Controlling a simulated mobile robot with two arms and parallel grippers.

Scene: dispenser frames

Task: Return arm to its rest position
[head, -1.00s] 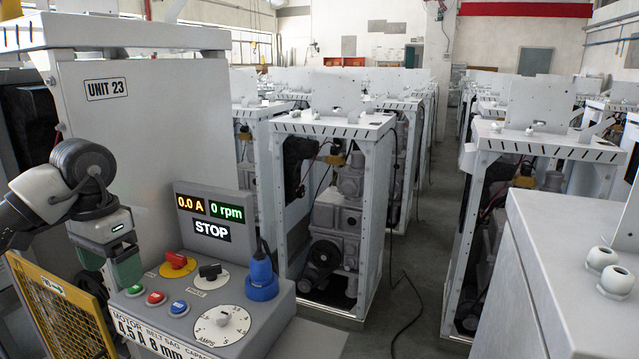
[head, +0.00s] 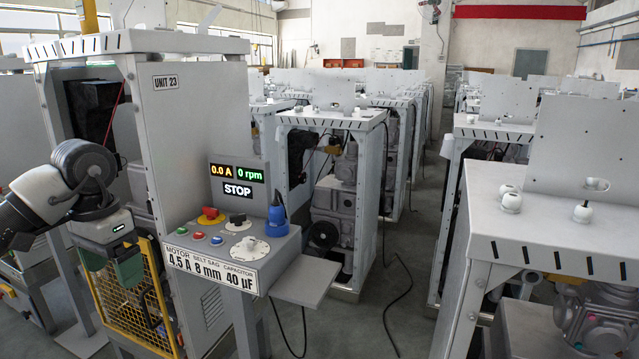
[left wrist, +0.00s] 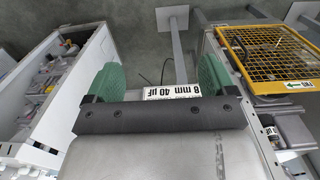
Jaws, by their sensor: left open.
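My left arm comes in from the left of the head view, with its dark round wrist joint over the white hand. My left gripper (head: 112,268) hangs in front of the open side of the Unit 23 cabinet (head: 190,125), to the left of the control panel (head: 235,240). In the left wrist view the two green finger pads of my left gripper (left wrist: 160,85) stand wide apart with nothing held between them. My right gripper is not in view.
A yellow mesh guard (head: 135,305) stands just below and beside my left gripper. The panel display (head: 237,180) reads 0.0 A, 0 rpm and STOP. Other grey machine cabinets (head: 330,120) stand in rows behind. An aisle of bare floor (head: 405,270) runs between them, with a dark cable on it.

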